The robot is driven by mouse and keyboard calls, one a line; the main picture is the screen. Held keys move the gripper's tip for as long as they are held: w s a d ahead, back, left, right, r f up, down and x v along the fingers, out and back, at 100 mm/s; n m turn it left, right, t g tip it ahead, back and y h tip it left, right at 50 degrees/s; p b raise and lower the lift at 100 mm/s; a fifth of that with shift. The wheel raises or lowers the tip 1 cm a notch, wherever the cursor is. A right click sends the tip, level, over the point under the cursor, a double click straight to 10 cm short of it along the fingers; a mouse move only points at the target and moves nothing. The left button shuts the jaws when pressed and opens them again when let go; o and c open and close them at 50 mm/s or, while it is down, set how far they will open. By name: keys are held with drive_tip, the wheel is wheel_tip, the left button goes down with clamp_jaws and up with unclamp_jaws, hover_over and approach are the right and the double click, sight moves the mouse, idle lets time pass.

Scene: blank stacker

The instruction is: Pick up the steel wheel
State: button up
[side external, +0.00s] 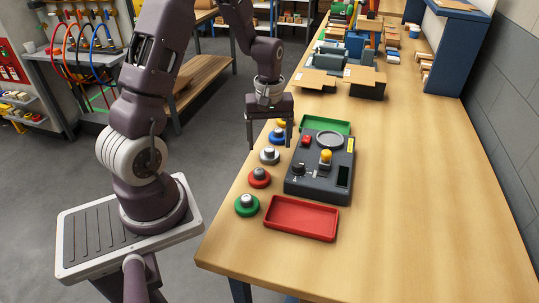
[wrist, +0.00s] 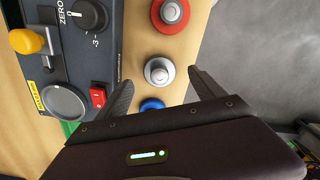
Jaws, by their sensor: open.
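The steel wheel (side external: 269,155) is a silver-grey disc with a raised knob, standing in a row of coloured wheels along the table's left edge. In the wrist view the steel wheel (wrist: 158,71) shows between and slightly beyond my fingertips. My gripper (side external: 269,146) is open and empty, pointing down over the row, close to the steel and blue wheels. In the wrist view my gripper (wrist: 161,80) has its two fingers spread to either side. Its exact height above the wheel is hard to tell.
The blue wheel (side external: 277,137) and red wheel (side external: 259,178) flank the steel one; green (side external: 247,206) and yellow (side external: 281,123) wheels end the row. A dark control box (side external: 315,190) stands close on the right, between a red tray (side external: 301,218) and a green tray (side external: 340,126).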

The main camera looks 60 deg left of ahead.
sight(269, 149)
wheel_tip(269, 149, down, 3)
drive_tip(key=shift+r, duration=0.15)
clamp_jaws()
wheel_tip(269, 149, up, 10)
idle(0.6)
